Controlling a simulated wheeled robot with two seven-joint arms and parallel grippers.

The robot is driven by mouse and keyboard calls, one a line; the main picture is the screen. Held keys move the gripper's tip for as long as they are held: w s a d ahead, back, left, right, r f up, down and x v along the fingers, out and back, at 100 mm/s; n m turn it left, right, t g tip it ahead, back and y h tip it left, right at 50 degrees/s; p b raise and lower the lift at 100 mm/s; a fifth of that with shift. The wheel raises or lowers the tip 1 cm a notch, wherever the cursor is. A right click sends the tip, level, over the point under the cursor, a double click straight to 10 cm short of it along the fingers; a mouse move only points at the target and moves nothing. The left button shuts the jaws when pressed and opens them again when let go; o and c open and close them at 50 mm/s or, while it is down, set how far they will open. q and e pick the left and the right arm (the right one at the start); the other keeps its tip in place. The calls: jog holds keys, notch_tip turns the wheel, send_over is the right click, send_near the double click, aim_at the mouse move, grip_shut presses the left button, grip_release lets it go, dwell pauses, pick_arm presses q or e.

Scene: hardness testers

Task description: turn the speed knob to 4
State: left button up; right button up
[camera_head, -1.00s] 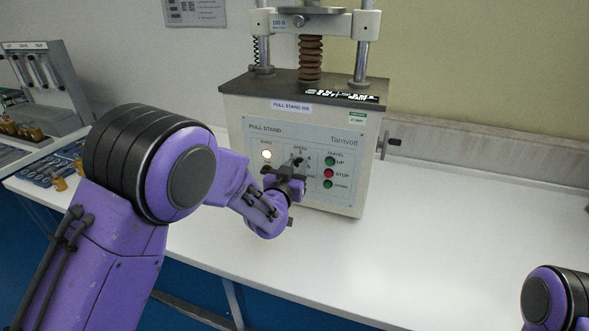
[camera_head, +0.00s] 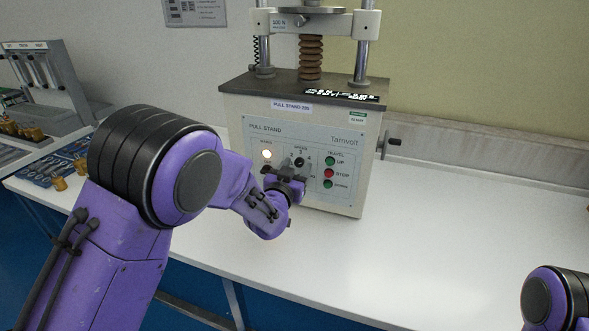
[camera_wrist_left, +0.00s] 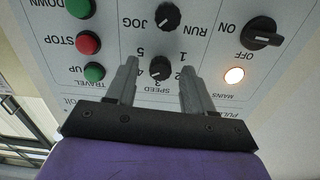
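The pull stand (camera_head: 300,150) has a front panel with a black speed knob (camera_head: 299,162), which also shows in the left wrist view (camera_wrist_left: 160,68) upside down, ringed by the numbers 1 to 5. I cannot clearly read which number its pointer faces. My left gripper (camera_head: 284,176) is in front of the panel, just below the knob in the head view. In the left wrist view its fingers (camera_wrist_left: 160,80) are open, one on each side of the speed knob, with a gap on both sides. My right gripper is out of view.
Near the speed knob are the jog/run knob (camera_wrist_left: 167,17), the mains switch (camera_wrist_left: 262,33) with a lit lamp (camera_wrist_left: 234,76), and the red stop button (camera_wrist_left: 88,42) between green buttons. A crank (camera_head: 392,142) sticks out right. The white table (camera_head: 450,230) is clear to the right.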

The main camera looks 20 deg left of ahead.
pick_arm(q)
jog(key=s+b, duration=0.1)
jog(key=s, duration=0.9)
jog(key=shift+s+a+b, duration=0.2)
jog(key=shift+s+b, duration=0.1)
jog(key=shift+b, duration=0.1)
